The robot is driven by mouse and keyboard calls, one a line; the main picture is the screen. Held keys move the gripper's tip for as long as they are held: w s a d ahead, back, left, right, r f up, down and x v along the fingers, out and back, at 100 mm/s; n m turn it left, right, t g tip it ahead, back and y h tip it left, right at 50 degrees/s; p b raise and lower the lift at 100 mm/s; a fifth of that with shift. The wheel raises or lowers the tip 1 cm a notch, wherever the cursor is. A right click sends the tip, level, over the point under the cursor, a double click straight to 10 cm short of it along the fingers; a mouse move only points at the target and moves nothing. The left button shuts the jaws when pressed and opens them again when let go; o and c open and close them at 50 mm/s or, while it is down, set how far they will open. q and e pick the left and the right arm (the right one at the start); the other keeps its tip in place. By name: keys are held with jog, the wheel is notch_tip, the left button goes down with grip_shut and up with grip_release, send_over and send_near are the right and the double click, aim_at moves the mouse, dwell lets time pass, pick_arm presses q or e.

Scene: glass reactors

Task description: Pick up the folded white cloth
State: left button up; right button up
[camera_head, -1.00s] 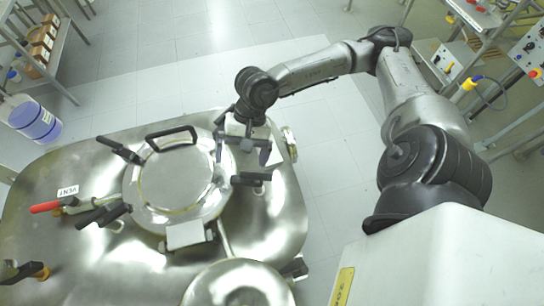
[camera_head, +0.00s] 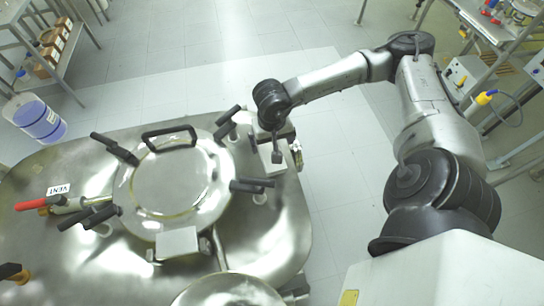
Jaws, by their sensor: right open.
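A small pale rectangular patch, which looks like the folded white cloth (camera_head: 266,161), lies on the steel vessel top just right of the round hatch. My right gripper (camera_head: 281,157) is over it, its dark fingers pointing down and partly hiding it. The gripper is open. I cannot tell whether the fingers touch the cloth. My left gripper is not in view.
The round hatch (camera_head: 174,182) has several black clamp handles around it. A red-handled vent valve (camera_head: 38,204) is at its left. A blue-liquid container (camera_head: 36,120) stands at the far left. The floor behind the vessel is clear.

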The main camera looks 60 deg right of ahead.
jog(key=shift+w+f+b, duration=0.15)
jog(key=shift+f+b, duration=0.3)
jog(key=shift+f, duration=2.3)
jog(key=shift+c, duration=0.5)
jog(key=c, duration=0.9)
notch_tip(320, 180, up, 9)
jog(key=shift+p, duration=0.8)
jog(key=shift+r, duration=0.55)
